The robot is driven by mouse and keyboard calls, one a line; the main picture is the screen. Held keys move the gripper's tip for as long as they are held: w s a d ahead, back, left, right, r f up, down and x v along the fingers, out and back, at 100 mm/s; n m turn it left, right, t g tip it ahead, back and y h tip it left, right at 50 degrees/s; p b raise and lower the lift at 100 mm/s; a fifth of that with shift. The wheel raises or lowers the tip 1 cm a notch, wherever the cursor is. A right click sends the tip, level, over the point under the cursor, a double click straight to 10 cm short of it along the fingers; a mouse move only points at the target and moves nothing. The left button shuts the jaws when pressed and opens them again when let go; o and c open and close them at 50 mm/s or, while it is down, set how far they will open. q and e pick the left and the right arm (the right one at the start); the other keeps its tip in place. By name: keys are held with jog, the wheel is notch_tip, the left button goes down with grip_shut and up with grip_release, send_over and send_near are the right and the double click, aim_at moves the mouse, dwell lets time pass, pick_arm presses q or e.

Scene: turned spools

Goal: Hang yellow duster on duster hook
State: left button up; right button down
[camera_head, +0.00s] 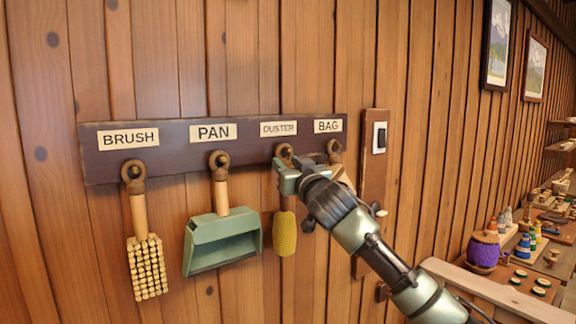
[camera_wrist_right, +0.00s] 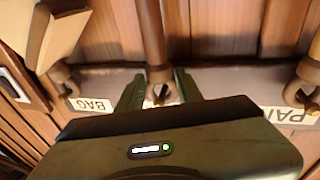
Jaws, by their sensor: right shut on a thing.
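The yellow duster (camera_head: 285,235) hangs upright, head down, below the DUSTER label (camera_head: 279,128). My right gripper (camera_head: 287,180) is shut on its handle near the top. In the right wrist view the brown handle (camera_wrist_right: 151,35) runs between the fingers of the right gripper (camera_wrist_right: 158,92). The duster hook (camera_head: 284,152) is just above the gripper. The handle's top end is at the hook, but the fingers partly cover it, and I cannot tell whether its loop is over the hook. My left gripper is not in view.
On the dark rail (camera_head: 165,163), a brush (camera_head: 146,265) and a green dustpan (camera_head: 222,240) hang to the left. A beige thing (camera_wrist_right: 55,35) hangs at the BAG hook, close on the right. A switch (camera_head: 380,137) is farther right. A cluttered bench (camera_head: 495,295) stands lower right.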

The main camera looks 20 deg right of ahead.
jog(key=c, duration=0.9)
grip_release()
jog(key=shift+o, duration=0.2)
